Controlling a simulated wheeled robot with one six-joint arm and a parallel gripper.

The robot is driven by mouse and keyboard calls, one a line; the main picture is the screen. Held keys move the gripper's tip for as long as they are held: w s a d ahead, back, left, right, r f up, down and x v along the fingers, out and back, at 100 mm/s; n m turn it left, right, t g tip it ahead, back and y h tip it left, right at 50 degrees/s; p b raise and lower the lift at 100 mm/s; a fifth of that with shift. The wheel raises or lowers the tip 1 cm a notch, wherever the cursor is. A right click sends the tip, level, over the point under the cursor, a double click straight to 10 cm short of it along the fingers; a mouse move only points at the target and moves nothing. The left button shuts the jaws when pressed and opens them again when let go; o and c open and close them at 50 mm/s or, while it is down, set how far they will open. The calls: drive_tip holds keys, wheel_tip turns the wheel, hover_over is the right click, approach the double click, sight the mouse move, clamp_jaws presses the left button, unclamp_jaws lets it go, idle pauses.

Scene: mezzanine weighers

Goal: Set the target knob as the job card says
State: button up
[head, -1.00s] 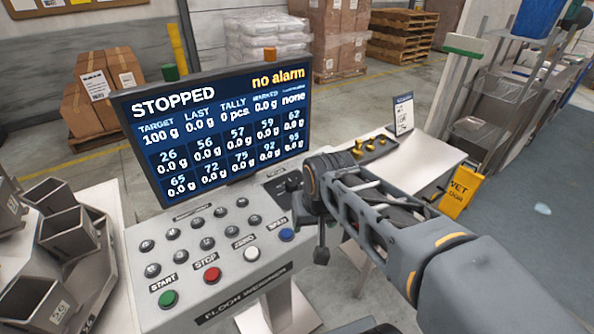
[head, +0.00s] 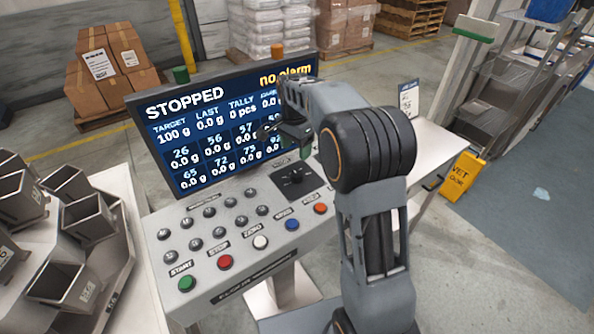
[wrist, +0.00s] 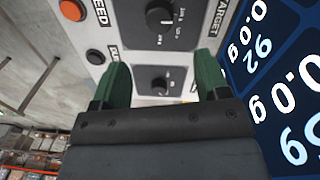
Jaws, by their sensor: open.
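The target knob (head: 295,178) is a black dial on a dark plate on the sloped console. In the wrist view this knob (wrist: 160,15) is at the top edge beside the TARGET label, partly cut off. A second black knob (wrist: 160,85) lies between my open green fingertips, apparently below them and untouched. My gripper (wrist: 163,82) is empty; in the head view my gripper (head: 287,137) hangs before the screen's right part. The screen (head: 215,125) reads STOPPED, TARGET 100 g, no alarm. A small card (head: 407,97) stands behind my arm; its text is too small to read.
The console (head: 215,245) has several grey buttons and a row with green (head: 186,283), red (head: 225,262), white (head: 260,242), blue (head: 292,224) and orange (head: 320,208) buttons. Metal buckets (head: 88,217) stand left. A yellow wet-floor sign (head: 463,177) stands right.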

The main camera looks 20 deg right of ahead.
sight(297, 173)
drive_tip(key=f, duration=0.3)
drive_tip(key=f+p, duration=0.1)
drive_tip(key=f, duration=0.6)
drive_tip(key=shift+s+d, duration=0.1)
drive_tip(key=shift+s, duration=0.15)
drive_tip(key=shift+c, duration=0.2)
drive_tip(key=c, duration=0.9)
drive_tip(key=shift+f, duration=0.1)
